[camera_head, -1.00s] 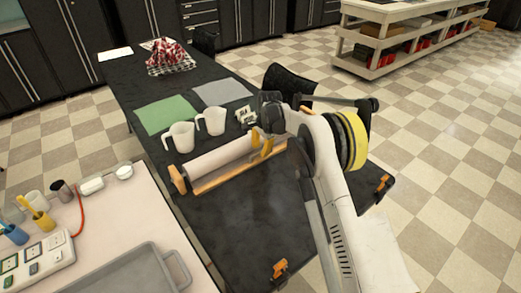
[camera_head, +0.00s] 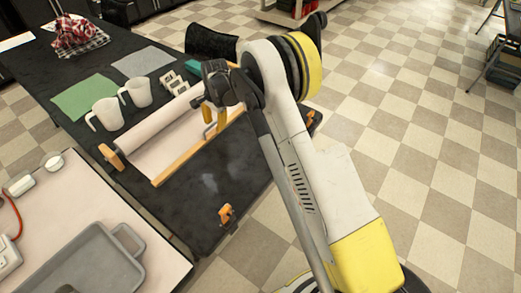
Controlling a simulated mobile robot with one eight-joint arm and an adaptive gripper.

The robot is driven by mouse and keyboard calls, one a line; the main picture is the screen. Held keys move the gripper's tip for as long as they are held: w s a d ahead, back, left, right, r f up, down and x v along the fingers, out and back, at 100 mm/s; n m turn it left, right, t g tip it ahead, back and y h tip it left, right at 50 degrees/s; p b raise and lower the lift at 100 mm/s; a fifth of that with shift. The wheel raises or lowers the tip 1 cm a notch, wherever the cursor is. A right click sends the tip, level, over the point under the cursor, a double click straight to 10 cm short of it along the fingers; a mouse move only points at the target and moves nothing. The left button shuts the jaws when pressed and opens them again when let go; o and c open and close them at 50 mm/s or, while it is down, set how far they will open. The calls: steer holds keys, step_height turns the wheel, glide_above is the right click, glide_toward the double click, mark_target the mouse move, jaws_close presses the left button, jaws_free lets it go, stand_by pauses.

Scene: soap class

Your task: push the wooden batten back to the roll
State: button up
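The paper roll (camera_head: 160,128) lies across the black table between wooden end pieces. A white sheet (camera_head: 172,148) runs from it toward the front right. The wooden batten (camera_head: 190,156) lies along the sheet's outer edge, apart from the roll. My gripper (camera_head: 212,122) has yellow fingers and points down over the right part of the sheet, between the roll and the batten's right end. My arm and wrist partly cover this area. Whether the fingers touch the batten, and how far apart they are, is unclear.
Two white jugs (camera_head: 107,114) and a green sheet (camera_head: 87,97) lie behind the roll. An orange clamp (camera_head: 227,214) sits on the table's front edge. A side table with a grey tray (camera_head: 88,264) stands at lower left.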

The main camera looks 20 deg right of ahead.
steer(key=s+d, duration=0.3)
steer(key=s, duration=0.2)
steer(key=s+d, duration=0.4)
steer(key=s, duration=0.1)
steer(key=s+d, duration=0.4)
steer(key=s, duration=0.1)
steer(key=shift+s+d, duration=0.2)
steer(key=shift+s, duration=0.2)
steer(key=shift+r, duration=0.1)
